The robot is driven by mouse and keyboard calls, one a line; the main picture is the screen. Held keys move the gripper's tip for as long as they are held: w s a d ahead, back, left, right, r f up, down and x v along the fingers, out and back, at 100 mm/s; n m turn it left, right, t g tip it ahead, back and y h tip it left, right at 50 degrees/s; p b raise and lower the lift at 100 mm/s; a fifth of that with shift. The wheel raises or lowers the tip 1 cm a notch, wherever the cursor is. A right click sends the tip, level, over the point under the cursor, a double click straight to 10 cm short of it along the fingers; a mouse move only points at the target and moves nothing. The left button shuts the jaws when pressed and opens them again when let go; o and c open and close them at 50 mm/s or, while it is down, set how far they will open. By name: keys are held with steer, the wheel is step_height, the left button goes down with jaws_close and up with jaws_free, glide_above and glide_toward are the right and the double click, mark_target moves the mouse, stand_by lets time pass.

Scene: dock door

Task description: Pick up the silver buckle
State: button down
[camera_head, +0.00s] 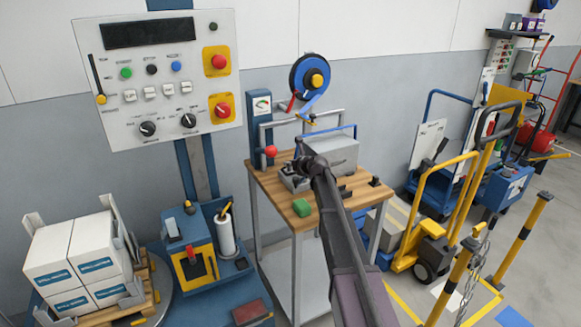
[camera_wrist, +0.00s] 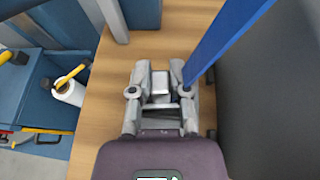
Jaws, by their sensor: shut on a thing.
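My gripper (camera_wrist: 158,72) shows in the wrist view with its two fingers closed on a small silver piece, the silver buckle (camera_wrist: 160,84). The buckle sits between the fingertips, above the wooden bench top (camera_wrist: 112,88). In the head view my gripper (camera_head: 303,166) is over the bench, close to the grey machine; the buckle is too small and hidden to make out there. I cannot tell how far it is from the bench top.
A grey machine (camera_head: 335,153) stands on the bench, with a blue strap (camera_wrist: 222,40) close to my gripper's right finger. A strap reel (camera_head: 298,76) hangs above. Stacked white boxes (camera_head: 78,255) stand at left.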

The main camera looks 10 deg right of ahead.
steer(key=shift+r, duration=0.15)
step_height(320, 180, up, 3)
steer(key=p, duration=0.3)
steer(key=s+d+r+p, duration=0.1)
steer(key=s+d, duration=0.1)
steer(key=s, duration=0.5)
steer(key=s+d+p, duration=0.1)
steer(key=s+d, duration=0.2)
steer(key=s, duration=0.5)
steer(key=shift+d+r, duration=0.25)
steer(key=shift+r, duration=0.1)
